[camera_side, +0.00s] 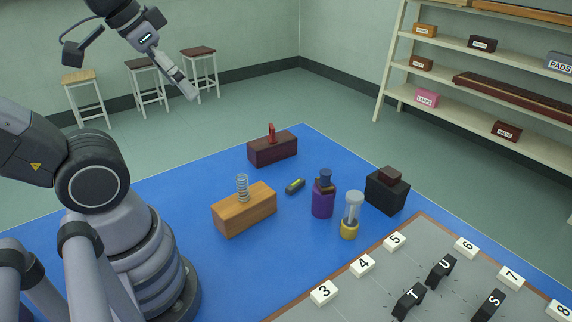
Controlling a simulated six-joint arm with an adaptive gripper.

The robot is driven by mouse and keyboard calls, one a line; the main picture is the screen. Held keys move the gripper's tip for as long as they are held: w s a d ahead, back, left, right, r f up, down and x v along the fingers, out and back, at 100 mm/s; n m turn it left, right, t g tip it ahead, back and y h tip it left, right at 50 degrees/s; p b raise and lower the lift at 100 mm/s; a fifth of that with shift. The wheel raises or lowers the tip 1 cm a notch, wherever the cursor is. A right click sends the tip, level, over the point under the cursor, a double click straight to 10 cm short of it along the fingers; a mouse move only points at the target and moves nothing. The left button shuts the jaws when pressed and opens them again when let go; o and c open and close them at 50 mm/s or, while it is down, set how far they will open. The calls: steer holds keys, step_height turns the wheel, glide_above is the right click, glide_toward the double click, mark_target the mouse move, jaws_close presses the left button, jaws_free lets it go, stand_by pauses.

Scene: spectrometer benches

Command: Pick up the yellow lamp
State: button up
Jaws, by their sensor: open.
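The yellow lamp looks to be the upright piece with a yellow base (349,229) and a clear, pale-capped glass cylinder above it. It stands on the blue mat (225,272) near the grey board's corner. My gripper (190,94) is at the upper left, high above the mat and well apart from the lamp. It points down and to the right. It is open, with nothing seen between its fingers.
Close by the lamp stand a purple bottle (322,204) and a black block (386,195) with a brown top. A small dark cylinder with a yellow band (295,186), a wooden block with a spring (245,211) and a maroon block (272,151) lie further left. Numbered grey board (385,292) lies in front.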

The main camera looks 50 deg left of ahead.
steer(key=w+d+f+m+g+y, duration=0.1)
steer(key=w+f+m+g+y, duration=0.4)
steer(key=w+f+m+y, duration=0.8)
steer(key=m+t+h, duration=0.4)
steer(key=m+t, duration=1.1)
steer(key=m, duration=0.2)
glide_toward(352, 209)
steer(key=x, duration=0.6)
steer(key=shift+s+a+r, duration=0.15)
steer(key=shift+a, duration=0.25)
steer(key=shift+w+d+x, duration=0.1)
steer(key=shift+d+x, duration=0.1)
steer(key=shift+x, duration=1.25)
steer(key=shift+w+d+x, duration=0.1)
steer(key=shift+d+x, duration=0.05)
steer(key=shift+x, duration=1.3)
jaws_close()
